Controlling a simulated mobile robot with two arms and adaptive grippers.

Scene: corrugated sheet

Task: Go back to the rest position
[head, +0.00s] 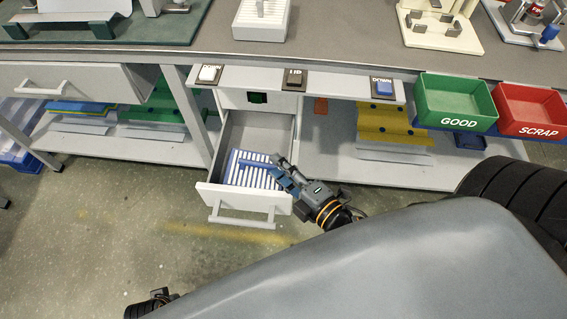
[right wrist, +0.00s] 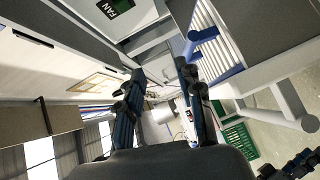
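My right gripper (head: 283,172) reaches over the right side of an open drawer (head: 243,205) in the bench. In the right wrist view its two dark fingers (right wrist: 160,85) stand apart with nothing seen held between them. A blue rack with white strips (head: 250,170) lies in the drawer, just left of the fingers. It also shows in the right wrist view (right wrist: 212,45).
The drawer's handle (head: 240,219) juts toward me. Above are LID and DOWN buttons (head: 382,88), a green GOOD bin (head: 455,102) and a red SCRAP bin (head: 533,110). Corrugated sheets (head: 390,122) lie on the lower shelf. Floor (head: 90,235) is clear at left.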

